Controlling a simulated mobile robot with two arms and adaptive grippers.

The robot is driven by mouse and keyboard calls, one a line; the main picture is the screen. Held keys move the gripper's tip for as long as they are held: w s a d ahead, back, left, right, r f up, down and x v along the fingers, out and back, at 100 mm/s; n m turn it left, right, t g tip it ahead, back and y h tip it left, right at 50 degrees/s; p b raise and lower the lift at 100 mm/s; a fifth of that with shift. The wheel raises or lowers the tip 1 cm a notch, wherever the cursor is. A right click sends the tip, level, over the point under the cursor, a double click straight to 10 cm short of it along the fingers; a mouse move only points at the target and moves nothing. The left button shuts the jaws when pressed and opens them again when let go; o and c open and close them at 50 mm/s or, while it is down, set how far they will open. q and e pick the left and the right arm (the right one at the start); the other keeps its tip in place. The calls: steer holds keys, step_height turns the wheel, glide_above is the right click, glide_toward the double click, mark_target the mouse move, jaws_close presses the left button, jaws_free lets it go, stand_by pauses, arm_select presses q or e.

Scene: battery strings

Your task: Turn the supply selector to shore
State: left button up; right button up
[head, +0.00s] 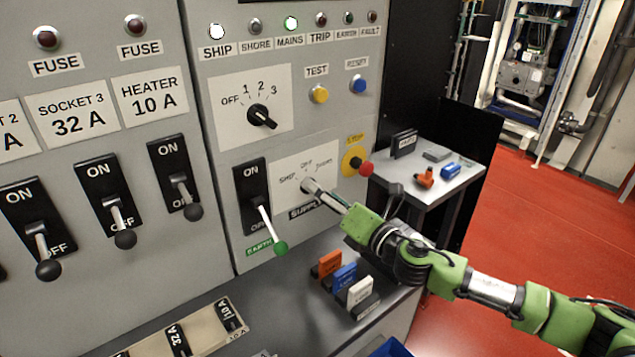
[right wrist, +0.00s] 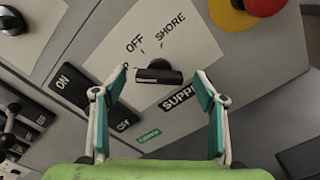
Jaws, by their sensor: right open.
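The supply selector is a dark knob on a white plate (head: 284,186) marked SHIP, OFF and SHORE. In the head view my right gripper (head: 322,191) is at the plate and covers most of the knob. In the right wrist view the knob (right wrist: 158,76) shows between the spread fingers of my right gripper (right wrist: 162,92). The fingers stand apart from it on either side. I cannot tell for sure which mark the knob points at. My left gripper is not in view.
An earth lever (head: 267,226) with a green tip is just left of the plate. A red button on yellow (head: 366,168) is close on the right. The SHIP lamp (head: 217,31) and MAINS lamp (head: 291,23) are lit; the SHORE lamp (head: 255,27) is dark.

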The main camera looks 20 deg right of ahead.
steer(key=x, duration=0.2)
steer(key=shift+w+a, duration=0.1)
steer(key=shift+w, duration=0.2)
steer(key=shift+c, duration=0.8)
steer(key=c, duration=0.9)
